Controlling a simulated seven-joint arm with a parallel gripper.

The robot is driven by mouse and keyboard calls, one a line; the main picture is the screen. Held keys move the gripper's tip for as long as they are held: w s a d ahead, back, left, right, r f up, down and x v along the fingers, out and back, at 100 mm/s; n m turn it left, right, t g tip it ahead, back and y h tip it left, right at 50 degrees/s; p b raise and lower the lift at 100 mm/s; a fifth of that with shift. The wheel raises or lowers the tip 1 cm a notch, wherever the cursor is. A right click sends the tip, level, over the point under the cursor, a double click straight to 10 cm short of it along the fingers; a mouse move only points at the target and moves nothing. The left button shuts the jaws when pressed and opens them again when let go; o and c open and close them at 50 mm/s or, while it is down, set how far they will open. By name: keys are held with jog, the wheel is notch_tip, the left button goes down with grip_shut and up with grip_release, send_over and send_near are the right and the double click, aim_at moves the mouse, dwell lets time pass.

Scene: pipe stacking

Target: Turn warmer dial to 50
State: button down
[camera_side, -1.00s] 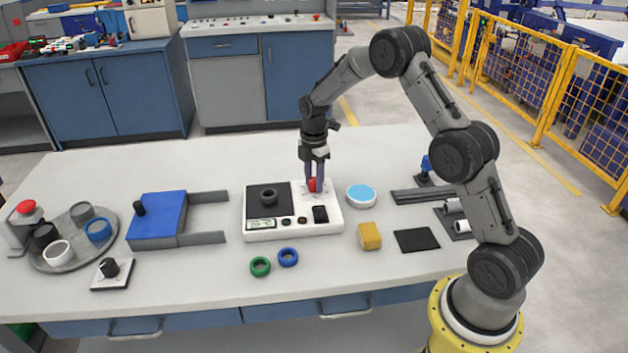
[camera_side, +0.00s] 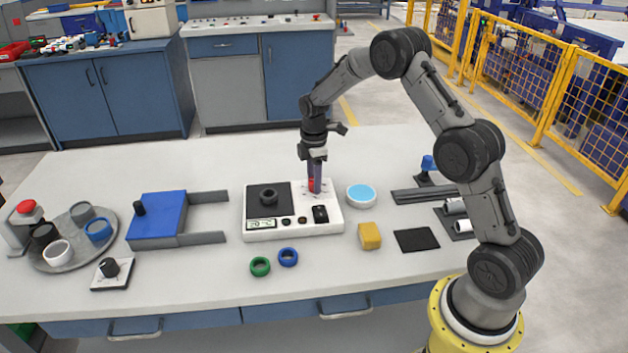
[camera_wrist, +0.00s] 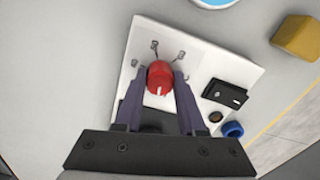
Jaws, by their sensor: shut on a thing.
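The white warmer (camera_side: 328,228) sits at the middle of the table, with a black plate, a small display (camera_side: 262,224) and a red dial (camera_wrist: 160,76). The display's digits are too small to read surely. My gripper (camera_side: 315,187) points down at the back right of the warmer, shut on the red dial. In the wrist view its two fingers press the dial from both sides, and a white mark shows on the dial's lower part. In the side view the fingers hide most of the dial.
A dark ring (camera_side: 268,197) lies on the black plate. A blue-topped round dish (camera_side: 361,196) and a yellow block (camera_side: 369,236) stand close on the right. Green (camera_side: 260,267) and blue (camera_side: 288,257) rings lie in front. The table behind the warmer is clear.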

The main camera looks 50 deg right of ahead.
jog(key=m, duration=0.4)
jog(key=shift+r+m, duration=0.1)
jog(key=shift+m, duration=0.2)
jog(key=m, duration=0.3)
jog(key=shift+m, duration=0.3)
jog(key=m, duration=0.4)
jog(key=shift+m, duration=0.3)
jog(key=m, duration=0.3)
jog(key=shift+m, duration=0.3)
jog(key=m, duration=0.4)
jog(key=shift+m, duration=0.3)
jog(key=m, duration=0.3)
jog(key=shift+m, duration=0.3)
jog(key=m, duration=0.3)
jog(key=shift+m, duration=2.1)
